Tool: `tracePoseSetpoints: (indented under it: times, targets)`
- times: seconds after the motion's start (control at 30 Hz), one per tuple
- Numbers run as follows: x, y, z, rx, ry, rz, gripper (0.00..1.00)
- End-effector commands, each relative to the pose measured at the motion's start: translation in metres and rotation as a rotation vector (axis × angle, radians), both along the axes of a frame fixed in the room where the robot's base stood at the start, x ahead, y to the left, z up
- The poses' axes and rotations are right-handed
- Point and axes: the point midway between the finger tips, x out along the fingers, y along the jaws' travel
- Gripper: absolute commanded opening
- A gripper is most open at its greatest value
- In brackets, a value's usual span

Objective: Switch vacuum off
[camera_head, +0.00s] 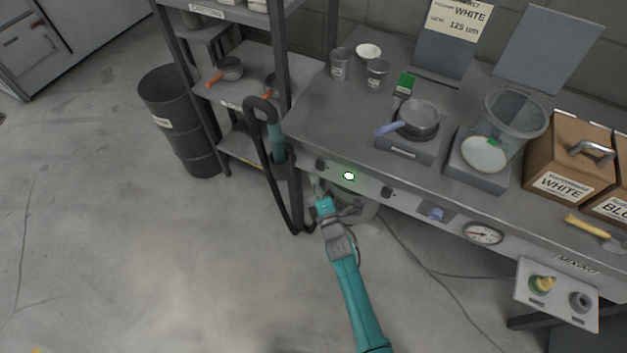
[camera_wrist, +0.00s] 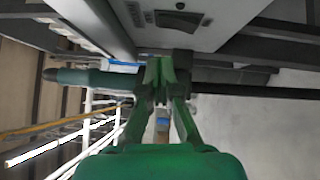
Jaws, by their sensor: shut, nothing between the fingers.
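The bench's front panel (camera_head: 410,205) carries a lit green lamp (camera_head: 348,175) with a small black control on each side, a left one (camera_head: 320,164) and a right one (camera_head: 387,192). A black hose (camera_head: 258,150) with a teal handle (camera_head: 277,140) hangs at the bench's left end. A rounded grey body (camera_head: 352,207), perhaps the vacuum, is partly hidden under the bench. My gripper (camera_head: 318,188) is shut and empty, just in front of the panel below the left control. In the wrist view its green fingers (camera_wrist: 160,68) meet below a grey panel with a dark switch-like part (camera_wrist: 178,19).
A shelf rack (camera_head: 230,95) and a dark drum (camera_head: 180,120) stand left. A cable (camera_head: 425,265) lies on the floor. The floor at left is clear.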

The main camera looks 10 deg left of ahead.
Motion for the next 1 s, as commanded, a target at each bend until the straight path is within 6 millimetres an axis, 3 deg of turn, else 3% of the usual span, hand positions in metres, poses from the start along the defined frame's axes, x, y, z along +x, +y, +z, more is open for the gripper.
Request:
tracePoseSetpoints:
  times: [0.7,1.0]
  targets:
    - [-0.080,-0.037,0.007,0.000,0.001,0.000,0.00]
    - [-0.091,-0.042,0.009,0.000,-0.001,0.000,0.00]
